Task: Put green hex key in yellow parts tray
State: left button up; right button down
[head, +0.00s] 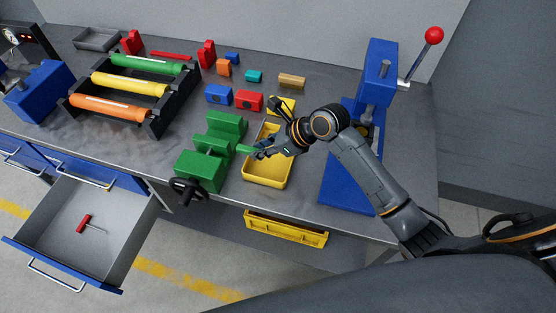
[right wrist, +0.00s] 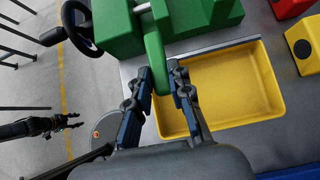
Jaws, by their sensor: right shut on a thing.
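The green hex key (head: 245,149) is in my right gripper (head: 259,151), its end sticking out to the left toward the green vise (head: 209,157). In the right wrist view the hex key (right wrist: 155,52) stands out between the fingertips of the right gripper (right wrist: 161,72), which are shut on it. The yellow parts tray (head: 264,182) lies just right of the vise, with the gripper above its left side. The tray (right wrist: 235,85) looks empty in the right wrist view. My left gripper (right wrist: 70,121) shows small at the left of that view, apart from the bench, its fingers apart.
The blue press (head: 376,85) stands right of the tray. Red (head: 249,100), blue (head: 218,95) and yellow blocks lie behind it. A rack of coloured rollers (head: 125,90) is at left. An open drawer (head: 65,225) holds a red-handled tool (head: 85,223).

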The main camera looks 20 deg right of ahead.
jog(key=d+f, duration=0.2)
jog(key=f, duration=0.1)
jog(key=d+f, duration=0.1)
jog(key=shift+s+d+f, duration=0.15)
jog(key=shift+d+f, duration=0.1)
jog(key=shift+f, duration=0.15)
jog(key=shift+d+f, duration=0.2)
jog(key=shift+f, duration=0.05)
jog(key=f, duration=0.2)
jog(key=f+p, duration=0.1)
jog(key=shift+s+d+f, duration=0.1)
jog(key=shift+d, duration=0.2)
jog(key=shift+f, duration=0.2)
pick_arm(q)
jog(key=shift+w+r, duration=0.35)
jog(key=shift+w, duration=0.25)
jog(key=shift+w+r, duration=0.35)
jog(key=shift+w, duration=0.25)
pick_arm(e)
jog(key=shift+a, duration=0.1)
pick_arm(q)
jog(key=shift+w, duration=0.1)
pick_arm(e)
jog(key=shift+f, duration=0.15)
